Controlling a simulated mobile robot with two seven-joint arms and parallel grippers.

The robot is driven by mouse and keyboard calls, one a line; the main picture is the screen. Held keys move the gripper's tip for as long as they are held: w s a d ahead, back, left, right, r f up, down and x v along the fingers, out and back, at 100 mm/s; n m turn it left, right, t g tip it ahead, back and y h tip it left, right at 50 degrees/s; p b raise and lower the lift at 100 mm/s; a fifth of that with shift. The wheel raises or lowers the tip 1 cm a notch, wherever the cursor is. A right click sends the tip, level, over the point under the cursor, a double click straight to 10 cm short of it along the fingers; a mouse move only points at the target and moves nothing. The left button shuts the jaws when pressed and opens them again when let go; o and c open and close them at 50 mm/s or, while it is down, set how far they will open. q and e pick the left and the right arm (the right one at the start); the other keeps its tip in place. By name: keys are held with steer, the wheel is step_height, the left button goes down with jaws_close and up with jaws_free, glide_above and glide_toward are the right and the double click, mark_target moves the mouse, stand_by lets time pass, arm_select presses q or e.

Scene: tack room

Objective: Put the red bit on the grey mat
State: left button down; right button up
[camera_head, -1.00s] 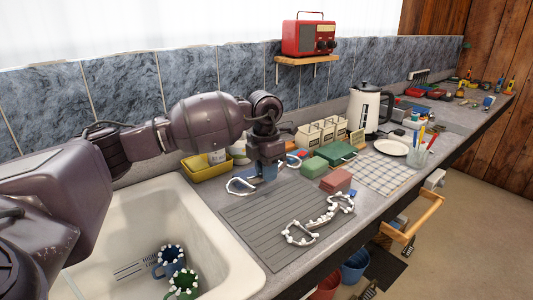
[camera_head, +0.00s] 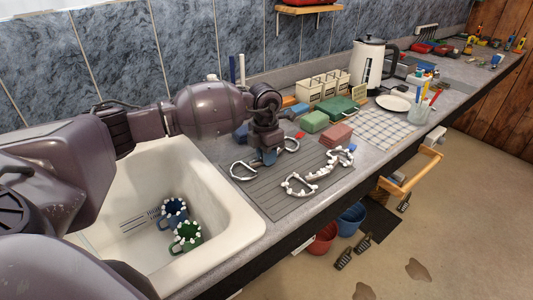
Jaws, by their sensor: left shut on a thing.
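My left gripper (camera_head: 268,158) is shut on a bit with silver rings, at the far left part of the ribbed grey mat (camera_head: 285,208). One ring (camera_head: 242,171) shows left of the fingers and the other ring (camera_head: 291,145) right of them. The fingers cover the middle of this bit. A small blue patch shows at the fingertips and a small red patch near the right ring; I cannot tell the mouthpiece's colour. I cannot tell whether the bit touches the mat. Another bit (camera_head: 299,186), with whitish lumpy rings, lies on the mat. My right gripper is not in view.
A white sink (camera_head: 245,222) with a blue mug (camera_head: 174,209) and a green mug (camera_head: 188,236) lies left of the mat. The mat's near left part is clear.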

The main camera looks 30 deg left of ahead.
arm_select(q)
steer(key=c, duration=1)
jaws_free()
steer(key=shift+f, duration=0.1)
steer(key=shift+f, duration=0.15)
step_height(320, 180, up, 11)
steer(key=shift+w+a, duration=0.15)
steer(key=shift+w, duration=0.3)
